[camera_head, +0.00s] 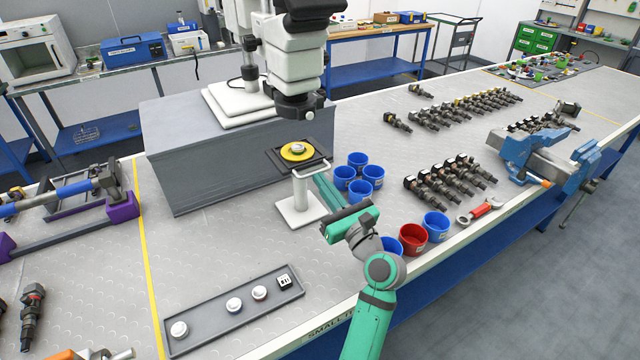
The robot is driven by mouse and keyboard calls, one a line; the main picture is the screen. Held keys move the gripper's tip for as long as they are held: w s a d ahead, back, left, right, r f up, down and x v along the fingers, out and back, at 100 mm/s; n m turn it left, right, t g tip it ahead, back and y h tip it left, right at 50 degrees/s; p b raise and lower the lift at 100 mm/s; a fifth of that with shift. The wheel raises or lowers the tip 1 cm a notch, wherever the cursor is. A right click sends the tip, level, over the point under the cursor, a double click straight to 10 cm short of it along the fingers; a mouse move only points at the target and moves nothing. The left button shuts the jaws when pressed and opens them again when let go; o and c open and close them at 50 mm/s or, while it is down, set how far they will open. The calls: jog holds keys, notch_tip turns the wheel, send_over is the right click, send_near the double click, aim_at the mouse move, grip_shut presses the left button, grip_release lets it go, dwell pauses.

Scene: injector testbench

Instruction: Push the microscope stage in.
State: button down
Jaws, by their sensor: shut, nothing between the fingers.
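The microscope (292,55) is white and black and stands on a grey box. Its stage (276,158) is a dark plate carrying a yellow disc (298,152) with a small pale piece at its centre. The stage sticks out in front of the box, nearer to me than the black objective. My gripper (322,184) is shut and empty, a little right of the white stand and below the stage's near right corner. Its tips are partly hard to make out.
Blue cups (360,190) stand close right of my gripper, with a red cup (410,239) nearer the edge. A grey tray (210,318) with round pieces lies front left. Injectors (450,182) and a blue vise (545,155) are further right.

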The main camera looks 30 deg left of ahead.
jog(key=shift+w+a+r, duration=0.15)
jog(key=shift+w+a, duration=0.05)
jog(key=v, duration=1.4)
jog(key=shift+d, duration=0.25)
